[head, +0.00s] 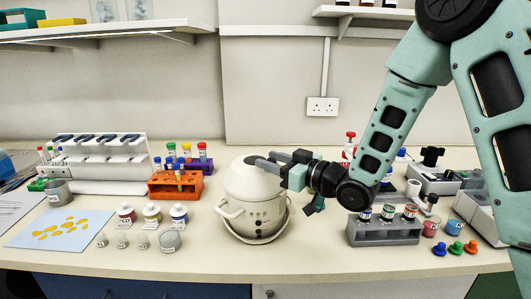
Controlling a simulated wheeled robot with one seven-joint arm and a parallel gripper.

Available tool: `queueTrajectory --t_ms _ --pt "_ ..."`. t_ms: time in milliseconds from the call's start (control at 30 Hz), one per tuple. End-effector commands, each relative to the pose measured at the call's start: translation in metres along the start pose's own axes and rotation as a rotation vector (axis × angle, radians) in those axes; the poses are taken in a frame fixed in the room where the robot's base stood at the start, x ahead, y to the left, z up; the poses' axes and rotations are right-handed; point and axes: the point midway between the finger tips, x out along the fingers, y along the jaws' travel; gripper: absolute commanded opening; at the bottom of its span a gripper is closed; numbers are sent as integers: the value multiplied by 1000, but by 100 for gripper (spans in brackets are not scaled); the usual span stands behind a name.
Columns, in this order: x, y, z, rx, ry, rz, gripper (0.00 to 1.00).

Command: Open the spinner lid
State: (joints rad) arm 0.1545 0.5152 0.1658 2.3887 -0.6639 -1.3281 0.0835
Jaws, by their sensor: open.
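The spinner (257,213) is a white, rounded pot-shaped device with side handles, standing on the bench at the centre of the head view. Its domed lid (246,183) is down on the body. My gripper (265,163) is at the top right of the lid, reaching in from the right with dark fingers. The fingers are apart, and one fingertip lies over the top of the lid. They hide the lid's top, so I cannot tell whether they touch it.
An orange tube rack (175,187) stands left of the spinner. A grey rack of small bottles (384,232) stands to its right, below my arm. Small labelled jars (152,213) stand at the front left. The bench front edge is clear before the spinner.

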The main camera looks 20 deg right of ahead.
Motion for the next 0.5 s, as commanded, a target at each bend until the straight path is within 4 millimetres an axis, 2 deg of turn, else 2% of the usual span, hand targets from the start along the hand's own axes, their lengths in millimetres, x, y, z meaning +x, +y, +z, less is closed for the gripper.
queueTrajectory --t_ms 200,500 --pt "20 0 -1 0 0 -1 41" --pt "23 0 0 0 0 0 41"
